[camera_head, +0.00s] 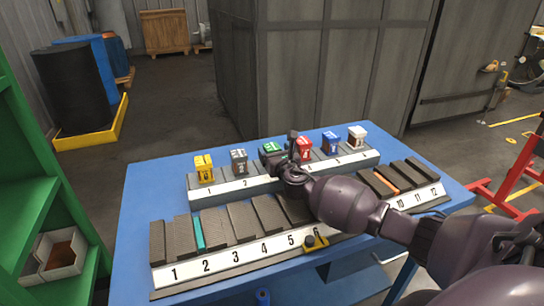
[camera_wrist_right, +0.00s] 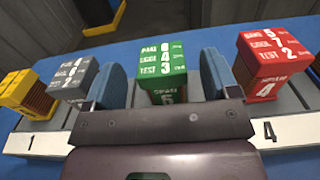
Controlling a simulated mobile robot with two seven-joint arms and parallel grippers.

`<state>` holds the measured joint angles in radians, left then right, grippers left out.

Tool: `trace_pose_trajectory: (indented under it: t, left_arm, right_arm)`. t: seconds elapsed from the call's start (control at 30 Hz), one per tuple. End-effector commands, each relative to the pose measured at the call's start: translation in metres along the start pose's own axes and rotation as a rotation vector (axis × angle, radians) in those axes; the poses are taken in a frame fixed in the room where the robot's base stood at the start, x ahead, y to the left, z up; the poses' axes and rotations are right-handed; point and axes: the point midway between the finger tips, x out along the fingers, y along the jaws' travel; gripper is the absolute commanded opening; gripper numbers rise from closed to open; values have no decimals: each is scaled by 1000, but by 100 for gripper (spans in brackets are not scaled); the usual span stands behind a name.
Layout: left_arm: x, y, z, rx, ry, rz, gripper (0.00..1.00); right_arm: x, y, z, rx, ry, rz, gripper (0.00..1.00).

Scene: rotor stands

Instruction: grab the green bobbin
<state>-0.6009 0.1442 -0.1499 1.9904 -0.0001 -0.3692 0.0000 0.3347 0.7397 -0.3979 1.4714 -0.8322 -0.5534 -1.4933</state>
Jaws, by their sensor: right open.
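The green bobbin (camera_head: 271,148) stands in the back row of the numbered rack, partly hidden by my right gripper (camera_head: 285,161) in the head view. In the right wrist view the green bobbin (camera_wrist_right: 163,62) has a green top with white lettering. My right gripper (camera_wrist_right: 162,78) is open, with one blue-padded finger on each side of the green bobbin. Gaps show between the pads and the bobbin, and its lower part is hidden by the gripper body. My left gripper is not in view.
A grey bobbin (camera_wrist_right: 77,80) and yellow bobbin (camera_wrist_right: 27,92) stand left of the green one, a red bobbin (camera_wrist_right: 270,62) close on its right. Blue (camera_head: 331,142) and white (camera_head: 357,136) bobbins stand further right. A front rack (camera_head: 236,257) spans the blue table (camera_head: 140,192).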

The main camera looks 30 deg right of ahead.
Motion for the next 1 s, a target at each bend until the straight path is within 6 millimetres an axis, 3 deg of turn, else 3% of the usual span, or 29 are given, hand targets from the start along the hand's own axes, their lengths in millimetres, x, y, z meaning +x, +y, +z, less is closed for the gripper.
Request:
trace_pose_trajectory:
  t: [0.2, 0.53, 0.93, 1.0]
  left_arm:
    - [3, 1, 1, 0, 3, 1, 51]
    - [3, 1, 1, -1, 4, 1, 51]
    - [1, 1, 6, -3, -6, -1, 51]
    - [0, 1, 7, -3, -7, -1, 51]
  right_arm:
    - [24, -1, 0, -1, 0, -1, 81]
    - [29, -1, 1, 0, 0, 0, 81]
    - [29, -1, 0, 0, 0, 0, 21]
    - [29, -1, 1, 0, -1, 0, 19]
